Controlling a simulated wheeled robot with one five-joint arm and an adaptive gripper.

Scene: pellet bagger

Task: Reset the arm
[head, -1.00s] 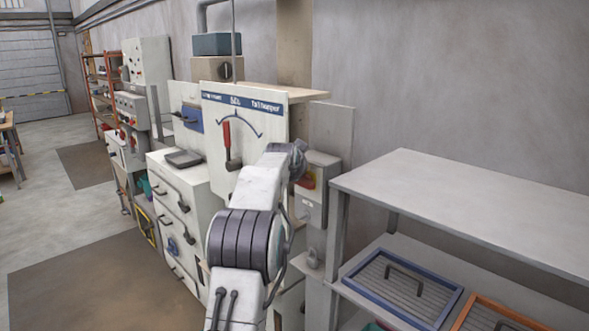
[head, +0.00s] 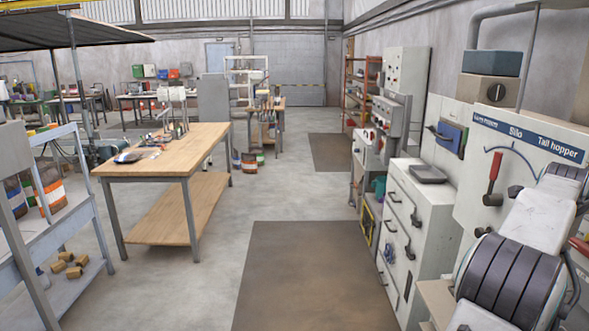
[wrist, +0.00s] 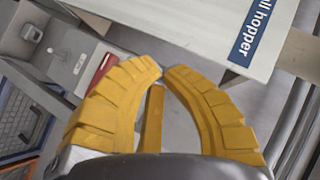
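My gripper (wrist: 162,70) shows in the wrist view as yellow curved fingers. Their tips all but meet, with nothing held between them. In the head view only my arm shows at the lower right, and the gripper is out of sight. The arm is in front of a white panel (head: 471,207) marked "Silo" and "Tail hopper", with a red lever (head: 494,172). The panel's "hopper" label (wrist: 252,38) shows close beyond the fingertips in the wrist view. No contact with the panel is visible.
A white drawer cabinet (head: 425,200) stands left of the panel. A wooden workbench (head: 190,137) and a grey rack (head: 85,225) stand to the left. The floor (head: 220,235) between bench and cabinet is clear, with a brown mat (head: 310,275).

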